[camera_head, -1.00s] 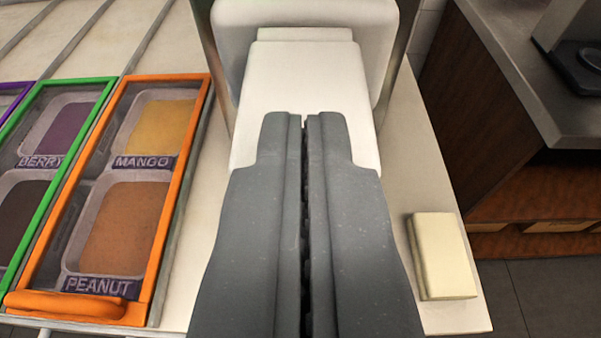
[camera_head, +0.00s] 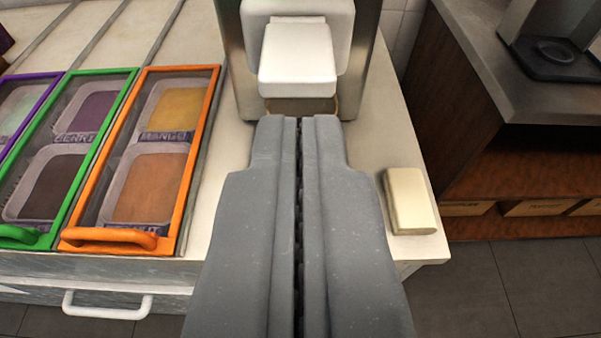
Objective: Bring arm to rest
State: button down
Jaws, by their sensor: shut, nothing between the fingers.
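My gripper (camera_head: 299,120) is in the middle of the picture and points away over the counter. Its two dark grey fingers are pressed together with only a thin dark seam between them, and nothing is held. Just past the fingertips in the picture stands a metal dispenser (camera_head: 244,85) with a white block-shaped front (camera_head: 297,65). The fingers hide part of the counter in front of it; I cannot tell the gap between them.
At left are topping bins with framed lids: orange (camera_head: 209,110), green (camera_head: 90,150) and purple (camera_head: 22,135). A cream block (camera_head: 409,200) lies at the counter's (camera_head: 395,130) right edge. A drawer handle (camera_head: 107,312) juts out in front.

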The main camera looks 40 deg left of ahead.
jog(key=s+d+r+m+t+h, duration=0.15)
jog(key=d+r+m+h, duration=0.3)
jog(key=d+r, duration=0.95)
jog(key=s+d+r+m+t+h, duration=0.1)
jog(key=s+r, duration=0.3)
jog(key=r, duration=0.4)
jog(key=s+d+r+m+t+h, duration=0.1)
jog(key=s+r+h, duration=0.3)
jog(key=r, duration=0.4)
jog(key=shift+s+d+m, duration=0.25)
jog(key=shift+s+m, duration=0.2)
jog(key=shift+m, duration=0.2)
